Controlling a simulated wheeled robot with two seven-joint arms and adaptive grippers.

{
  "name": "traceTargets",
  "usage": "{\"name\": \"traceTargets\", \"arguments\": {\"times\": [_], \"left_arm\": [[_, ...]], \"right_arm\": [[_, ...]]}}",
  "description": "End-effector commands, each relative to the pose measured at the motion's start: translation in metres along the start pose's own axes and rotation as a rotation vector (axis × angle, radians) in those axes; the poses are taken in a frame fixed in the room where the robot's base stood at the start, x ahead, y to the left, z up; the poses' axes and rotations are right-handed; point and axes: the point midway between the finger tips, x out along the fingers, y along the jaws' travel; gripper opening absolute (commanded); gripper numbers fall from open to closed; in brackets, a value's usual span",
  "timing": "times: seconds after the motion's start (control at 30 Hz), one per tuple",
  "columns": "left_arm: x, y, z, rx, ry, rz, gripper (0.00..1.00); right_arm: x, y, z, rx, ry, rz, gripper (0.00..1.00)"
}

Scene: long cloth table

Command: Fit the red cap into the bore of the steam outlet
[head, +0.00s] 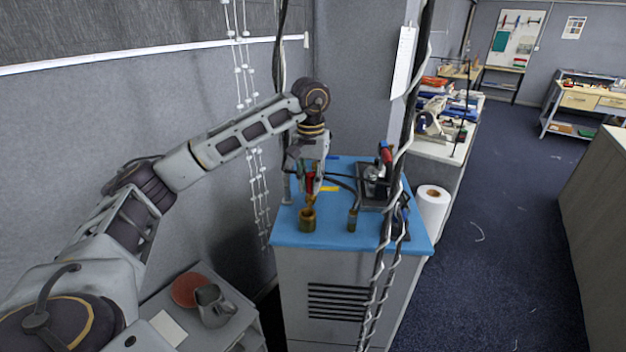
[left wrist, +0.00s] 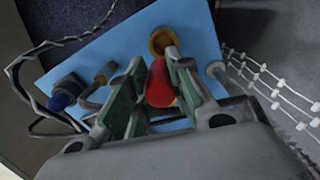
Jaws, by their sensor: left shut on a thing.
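The red cap (head: 311,182) is held in my left gripper (head: 312,188) above the blue top (head: 330,238) of a cabinet. In the left wrist view, the red cap (left wrist: 159,84) lies between the green finger pads, with a yellow patch at its near end. A brass, cup-like fitting, which looks like the steam outlet (head: 307,221), stands upright just below the gripper. Its round opening (left wrist: 162,42) shows just beyond the cap in the left wrist view. An orange-yellow piece shows between cap and fitting; whether they touch, I cannot tell. My right gripper is out of view.
A small post (head: 352,221) stands right of the brass fitting. A dark tray (head: 372,202) with apparatus is behind it. A cable-wrapped pole rises at the cabinet's right front. A white roll (head: 432,207) is beside the cabinet. A metal jug (head: 213,306) stands on a lower surface at left.

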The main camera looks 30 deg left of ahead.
Motion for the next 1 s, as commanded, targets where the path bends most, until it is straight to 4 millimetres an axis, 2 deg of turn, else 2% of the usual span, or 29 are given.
{"name": "traceTargets", "arguments": {"times": [0.37,1.0], "left_arm": [[0.0003,-0.0080,0.0077,-0.016,0.000,-0.001,0.06],[0.0055,-0.0080,0.0075,-0.020,0.000,0.000,0.06]], "right_arm": [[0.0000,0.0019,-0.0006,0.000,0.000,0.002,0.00],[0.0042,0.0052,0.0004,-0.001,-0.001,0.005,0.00]]}}
